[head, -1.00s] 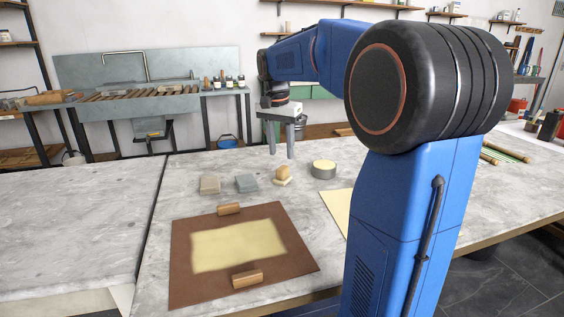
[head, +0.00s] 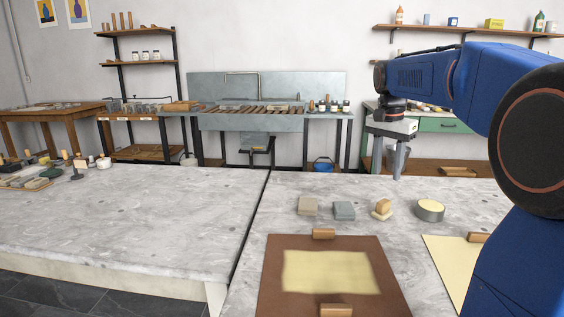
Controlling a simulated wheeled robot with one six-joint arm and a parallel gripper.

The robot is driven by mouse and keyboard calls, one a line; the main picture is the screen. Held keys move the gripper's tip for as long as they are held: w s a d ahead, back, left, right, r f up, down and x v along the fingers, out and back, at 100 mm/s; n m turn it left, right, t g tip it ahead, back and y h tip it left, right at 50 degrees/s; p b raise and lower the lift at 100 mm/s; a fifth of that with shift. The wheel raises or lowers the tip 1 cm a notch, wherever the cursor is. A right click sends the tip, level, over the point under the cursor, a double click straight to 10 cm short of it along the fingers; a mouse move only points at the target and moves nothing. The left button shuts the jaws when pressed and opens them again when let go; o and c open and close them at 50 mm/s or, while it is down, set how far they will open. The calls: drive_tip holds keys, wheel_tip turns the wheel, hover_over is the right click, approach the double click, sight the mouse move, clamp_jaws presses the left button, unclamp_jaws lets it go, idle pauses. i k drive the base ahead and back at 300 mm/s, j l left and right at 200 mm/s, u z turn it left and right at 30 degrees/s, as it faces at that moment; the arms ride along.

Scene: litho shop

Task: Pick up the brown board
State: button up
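The brown board (head: 393,285) lies flat on the right stone table in the head view, with a pale yellow sheet or patch (head: 325,271) on its middle. A wooden block (head: 324,234) sits at its far edge and another wooden block (head: 337,310) near its front. The board's near edge is cut off by the frame. My gripper (head: 398,168) hangs above and behind the board, over the far side of the table, fingers pointing down. Its two fingers look apart with nothing between them.
Small blocks (head: 344,210), a sponge-like piece (head: 382,208) and a round tin (head: 430,210) stand behind the board. A yellow sheet (head: 448,262) lies to its right, partly behind my arm. The left stone table (head: 130,220) is mostly clear, with tools at its far left.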

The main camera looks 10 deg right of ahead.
sight(323, 273)
drive_tip(key=k, duration=1)
